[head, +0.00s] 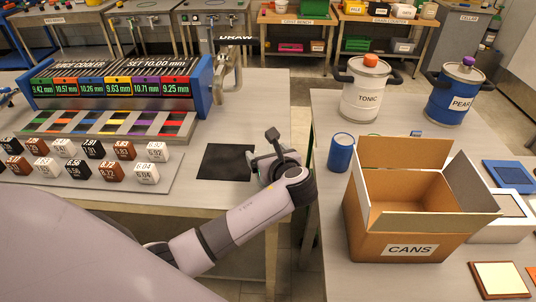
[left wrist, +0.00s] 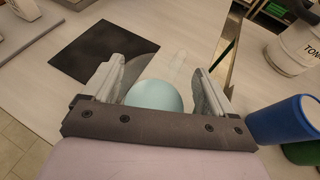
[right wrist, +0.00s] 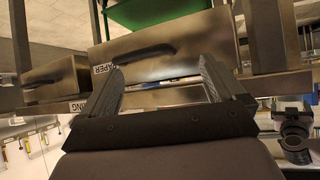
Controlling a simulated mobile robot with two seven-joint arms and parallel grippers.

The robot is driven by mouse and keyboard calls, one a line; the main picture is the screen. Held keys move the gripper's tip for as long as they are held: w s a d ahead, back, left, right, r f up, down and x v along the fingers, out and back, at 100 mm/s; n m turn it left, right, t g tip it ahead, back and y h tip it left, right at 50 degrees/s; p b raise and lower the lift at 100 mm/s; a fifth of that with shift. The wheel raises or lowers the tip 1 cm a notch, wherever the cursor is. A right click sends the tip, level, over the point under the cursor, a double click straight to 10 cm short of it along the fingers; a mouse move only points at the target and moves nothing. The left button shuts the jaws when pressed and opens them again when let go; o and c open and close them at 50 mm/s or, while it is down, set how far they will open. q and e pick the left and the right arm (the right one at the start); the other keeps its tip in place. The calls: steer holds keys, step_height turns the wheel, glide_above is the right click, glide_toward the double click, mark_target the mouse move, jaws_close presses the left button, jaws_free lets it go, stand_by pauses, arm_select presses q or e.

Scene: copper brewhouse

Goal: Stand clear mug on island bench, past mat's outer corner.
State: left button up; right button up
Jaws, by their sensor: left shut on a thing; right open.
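My left gripper (head: 272,160) is by the right edge of the left table, just right of the black mat (head: 226,162). In the left wrist view its fingers (left wrist: 160,65) are shut on a see-through thing with a pale teal round part, the clear mug (left wrist: 155,97). The mug's lower part is hidden by the gripper body, and I cannot tell whether it touches the table. The mat (left wrist: 103,47) lies beyond the left finger there. My right gripper (right wrist: 160,68) is open and empty in the right wrist view; it is out of the head view.
A gauge rack (head: 120,95) and several numbered blocks (head: 62,148) stand left of the mat. Across a gap, the right table (head: 335,225) holds a cardboard CANS box (head: 408,215), a blue cylinder (head: 341,153), and TONIC (head: 366,95) and PEAR (head: 455,98) kegs.

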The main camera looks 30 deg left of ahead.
arm_select(q)
steer(key=shift+f, duration=0.25)
steer(key=o, duration=1.2)
steer(key=shift+r, duration=0.15)
steer(key=v, duration=1.2)
